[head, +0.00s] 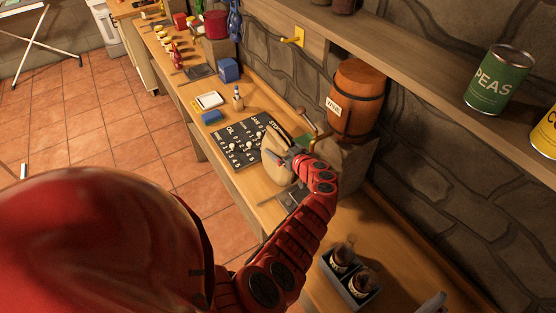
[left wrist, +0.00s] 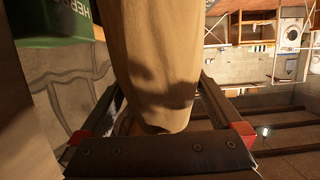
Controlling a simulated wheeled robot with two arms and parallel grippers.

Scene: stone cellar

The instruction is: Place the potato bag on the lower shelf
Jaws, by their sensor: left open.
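The potato bag (head: 273,160), a tan sack, stands on the wooden bench in the head view, partly hidden by my left gripper (head: 284,155). In the left wrist view the tan bag (left wrist: 155,60) fills the middle, between the two fingers of my open left gripper (left wrist: 158,95). I cannot tell whether either finger touches it. A wooden shelf (head: 400,262) lies at the lower right of the head view, below the upper shelf (head: 420,70); I cannot tell for sure that it is the lower shelf named. My right gripper is not in view.
A black lettered board (head: 232,150) lies beside the bag. A wooden barrel (head: 356,98) stands behind it to the right. A crate (head: 348,284) with dark bottles is at the bottom. A green peas can (head: 497,80) is on the upper shelf. Bare wood shows right of the crate.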

